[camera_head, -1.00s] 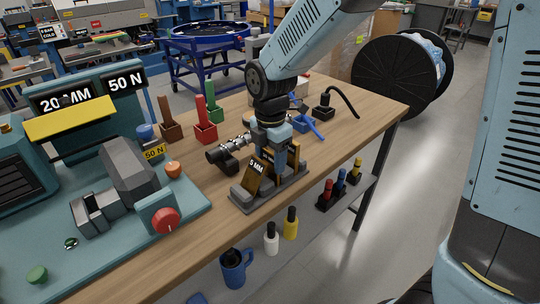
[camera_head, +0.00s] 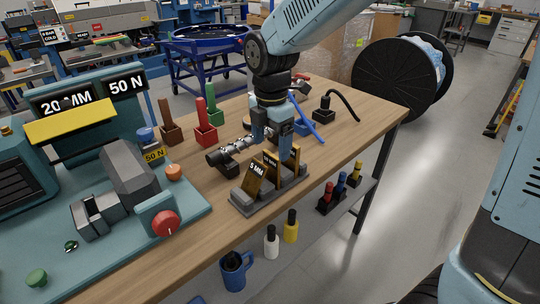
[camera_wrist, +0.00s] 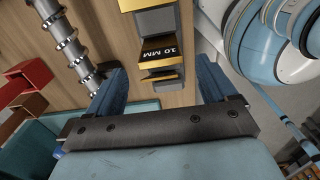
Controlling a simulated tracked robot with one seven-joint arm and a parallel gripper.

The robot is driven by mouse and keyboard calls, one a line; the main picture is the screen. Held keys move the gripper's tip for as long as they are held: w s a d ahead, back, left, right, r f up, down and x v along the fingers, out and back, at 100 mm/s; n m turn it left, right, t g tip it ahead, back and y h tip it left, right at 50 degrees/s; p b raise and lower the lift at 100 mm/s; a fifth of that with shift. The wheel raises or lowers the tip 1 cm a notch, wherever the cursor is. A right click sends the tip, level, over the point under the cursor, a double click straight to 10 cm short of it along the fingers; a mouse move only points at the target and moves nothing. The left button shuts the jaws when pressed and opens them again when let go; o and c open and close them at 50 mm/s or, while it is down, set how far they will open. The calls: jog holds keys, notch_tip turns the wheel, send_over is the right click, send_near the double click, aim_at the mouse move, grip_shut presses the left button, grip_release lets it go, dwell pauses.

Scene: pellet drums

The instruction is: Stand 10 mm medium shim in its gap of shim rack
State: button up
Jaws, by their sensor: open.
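The 10 mm medium shim (camera_wrist: 162,50) is a brass-coloured block with a black "10 MM" label in the wrist view. In the head view it (camera_head: 271,160) stands in the middle of the dark shim rack (camera_head: 268,203), between the 5 MM shim (camera_head: 255,177) and another brass shim (camera_head: 295,157). Its lower end is hidden, so its seating cannot be told. My gripper (camera_head: 272,148) is just above and behind the shims. In the wrist view its blue fingers (camera_wrist: 157,84) are spread apart, with nothing gripped between them.
A shiny ribbed shaft (camera_head: 233,150) lies left of the rack. Red (camera_head: 206,134), green and brown holders stand behind it. The teal machine (camera_head: 100,240) fills the left. The table's front edge is close to the rack; bottles and a blue mug are below.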

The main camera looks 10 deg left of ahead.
notch_tip(320, 180, up, 7)
jog(key=d+r+m+t, duration=0.1)
jog(key=d+r+m, duration=0.2)
jog(key=d+m, duration=0.55)
jog(key=s+d+m+t, duration=0.1)
jog(key=s+d+m, duration=0.2)
jog(key=d+m, duration=0.3)
jog(key=s+d+r+m+t, duration=0.1)
jog(key=s+d+m+t, duration=0.1)
jog(key=s+d+m, duration=0.2)
jog(key=s+d+r+m+t, duration=0.1)
jog(key=s+d+m, duration=0.2)
jog(key=d+m, duration=0.6)
jog(key=d, duration=0.3)
jog(key=shift+s+t, duration=0.3)
jog(key=shift+s, duration=0.1)
jog(key=shift+r, duration=0.1)
jog(key=shift+c, duration=0.3)
